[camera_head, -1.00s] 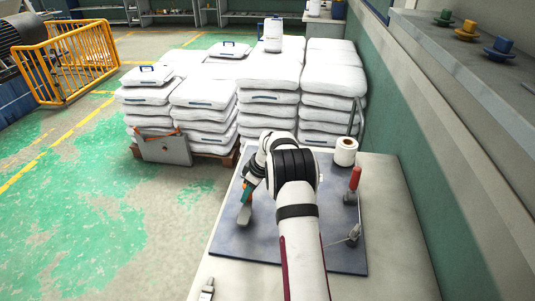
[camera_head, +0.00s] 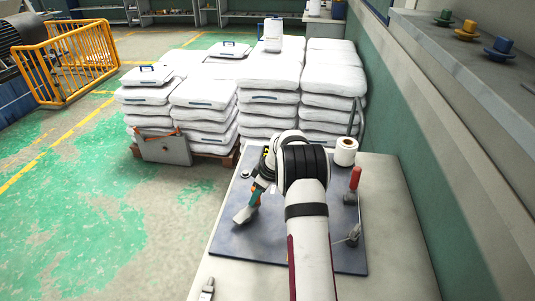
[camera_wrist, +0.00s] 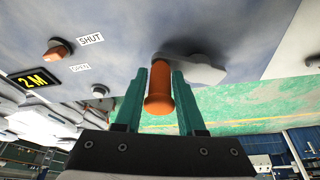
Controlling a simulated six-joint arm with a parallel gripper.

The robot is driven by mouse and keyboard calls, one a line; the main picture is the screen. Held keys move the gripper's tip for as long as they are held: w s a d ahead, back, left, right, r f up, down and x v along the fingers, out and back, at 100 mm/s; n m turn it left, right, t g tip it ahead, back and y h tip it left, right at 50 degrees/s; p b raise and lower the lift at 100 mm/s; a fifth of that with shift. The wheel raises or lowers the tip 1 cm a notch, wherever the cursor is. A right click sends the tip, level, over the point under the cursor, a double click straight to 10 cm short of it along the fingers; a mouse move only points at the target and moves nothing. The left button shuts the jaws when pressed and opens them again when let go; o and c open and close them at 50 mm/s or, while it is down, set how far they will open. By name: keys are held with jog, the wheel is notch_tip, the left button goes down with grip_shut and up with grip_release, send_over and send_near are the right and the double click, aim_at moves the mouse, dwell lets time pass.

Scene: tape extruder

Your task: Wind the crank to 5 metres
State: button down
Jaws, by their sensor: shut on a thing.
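The crank shows in the wrist view as an orange handle (camera_wrist: 159,92) on a pale grey crank arm (camera_wrist: 198,70). My gripper (camera_wrist: 161,85) has its two teal fingers on either side of the orange handle, shut on it. In the head view my gripper (camera_head: 256,193) is at the left part of the blue-grey panel, and my wrist partly hides it. A black display (camera_wrist: 34,80) in the wrist view reads "2 M" in yellow.
An orange knob (camera_wrist: 58,49) sits beside a SHUT label (camera_wrist: 90,39) and an OPEN label (camera_wrist: 80,67). A white roll (camera_head: 346,150) and a red handle (camera_head: 355,178) stand right of my arm. White sacks (camera_head: 270,75) are stacked behind the bench.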

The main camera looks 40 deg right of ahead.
jog(key=shift+s, duration=0.9)
jog(key=shift+s+a, duration=0.2)
jog(key=shift+s, duration=0.7)
jog(key=shift+s+a, duration=0.6)
jog(key=shift+s, duration=0.2)
jog(key=shift+a, duration=0.1)
